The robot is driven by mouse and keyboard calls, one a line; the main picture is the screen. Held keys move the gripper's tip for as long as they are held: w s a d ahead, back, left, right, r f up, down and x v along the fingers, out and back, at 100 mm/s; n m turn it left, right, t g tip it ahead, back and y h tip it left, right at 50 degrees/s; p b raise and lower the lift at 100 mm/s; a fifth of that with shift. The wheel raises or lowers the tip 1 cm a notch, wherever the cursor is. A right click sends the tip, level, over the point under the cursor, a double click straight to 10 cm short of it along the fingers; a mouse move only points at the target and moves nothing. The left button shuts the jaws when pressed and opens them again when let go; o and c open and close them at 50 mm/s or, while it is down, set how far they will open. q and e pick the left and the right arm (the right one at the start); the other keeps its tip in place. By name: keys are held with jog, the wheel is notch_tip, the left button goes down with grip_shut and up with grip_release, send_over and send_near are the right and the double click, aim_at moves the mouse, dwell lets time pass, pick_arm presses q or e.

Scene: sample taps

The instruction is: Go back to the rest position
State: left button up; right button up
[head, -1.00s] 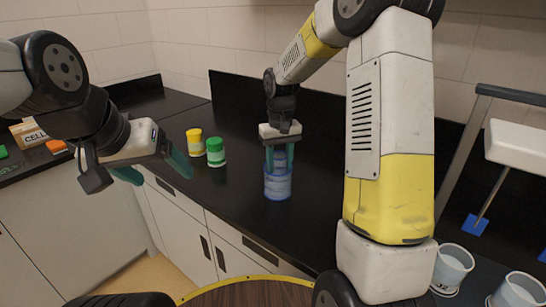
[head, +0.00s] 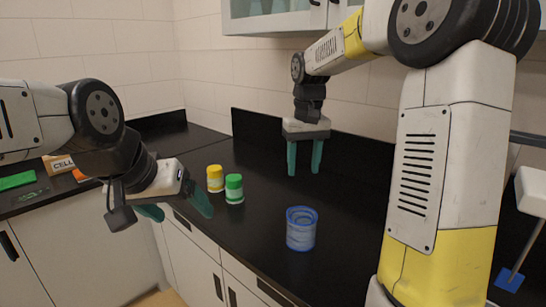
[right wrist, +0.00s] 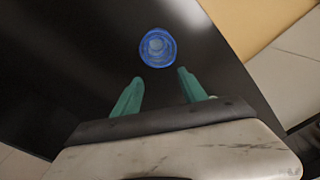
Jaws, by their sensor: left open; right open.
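My right gripper (head: 304,160) is open and empty, raised above the black counter with its green fingers pointing down. A blue translucent cup (head: 301,230) stands upright on the counter, in front of and below the right gripper and apart from it. In the right wrist view the cup (right wrist: 158,47) shows from above, beyond the open fingertips (right wrist: 160,76). My left gripper (head: 176,211) is open and empty at the left, in front of the counter's front edge.
A yellow-capped jar (head: 215,178) and a green-capped jar (head: 234,188) stand on the counter (head: 262,190) between the grippers. A box marked CELL (head: 60,165) and a green item (head: 17,180) lie at the far left. A blue square (head: 509,280) is at the right.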

jog(key=s+d+r+m+t+y, duration=0.1)
jog(key=s+t, duration=0.4)
jog(key=s, duration=1.6)
jog(key=shift+s+d+r+m+t+y, duration=0.3)
jog(key=shift+d+r+y, duration=0.1)
jog(key=shift+d+y, duration=0.15)
